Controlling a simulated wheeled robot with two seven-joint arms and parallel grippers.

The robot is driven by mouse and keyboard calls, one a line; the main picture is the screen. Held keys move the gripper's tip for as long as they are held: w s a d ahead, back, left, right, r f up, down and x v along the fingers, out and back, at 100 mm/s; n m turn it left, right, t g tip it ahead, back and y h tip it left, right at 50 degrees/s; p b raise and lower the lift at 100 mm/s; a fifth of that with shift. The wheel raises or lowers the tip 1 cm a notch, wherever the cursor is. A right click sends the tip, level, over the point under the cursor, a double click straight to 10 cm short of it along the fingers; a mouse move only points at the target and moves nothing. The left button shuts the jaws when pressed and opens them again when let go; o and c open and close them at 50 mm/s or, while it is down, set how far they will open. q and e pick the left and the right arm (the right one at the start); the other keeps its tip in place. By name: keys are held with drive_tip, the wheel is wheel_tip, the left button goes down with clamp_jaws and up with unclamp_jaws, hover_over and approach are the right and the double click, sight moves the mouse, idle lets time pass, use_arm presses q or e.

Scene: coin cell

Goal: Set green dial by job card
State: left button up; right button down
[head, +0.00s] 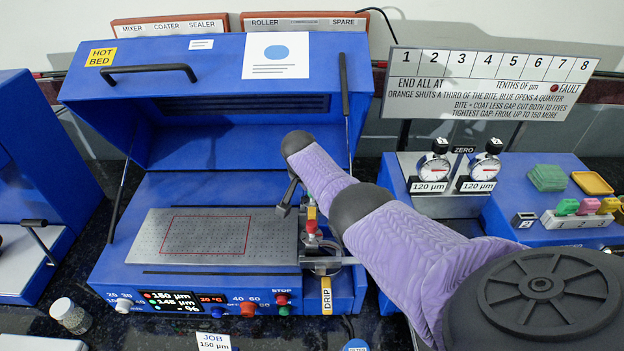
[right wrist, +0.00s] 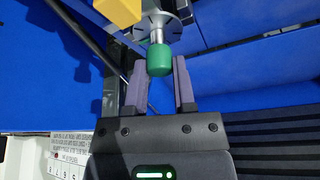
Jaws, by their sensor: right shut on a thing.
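In the right wrist view, a green dial knob (right wrist: 159,60) on a metal shaft sits between the fingers of my right gripper (right wrist: 162,82). The gripper is shut on it. In the head view my right arm reaches to the right end of the coater bed (head: 270,255); the green knob cannot be made out there. The job card (head: 213,342) at the front edge reads 150 µm. The coater's display (head: 182,301) shows a red line of 150 µm and a green line that looks like 148 µm. My left gripper is not in view.
The blue coater lid (head: 215,120) stands open behind the bed. A red-topped part (head: 311,227) and a yellow DRIP tag (head: 326,295) are close to my right gripper. A sign (head: 485,85) and two dial gauges (head: 433,168) stand to the right.

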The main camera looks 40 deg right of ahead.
drive_tip(key=shift+m, duration=0.3)
idle(0.4)
drive_tip(key=shift+c, duration=2.2)
unclamp_jaws()
drive_tip(key=p+v, duration=0.6)
drive_tip(key=v, duration=0.4)
drive_tip(key=shift+w, duration=0.1)
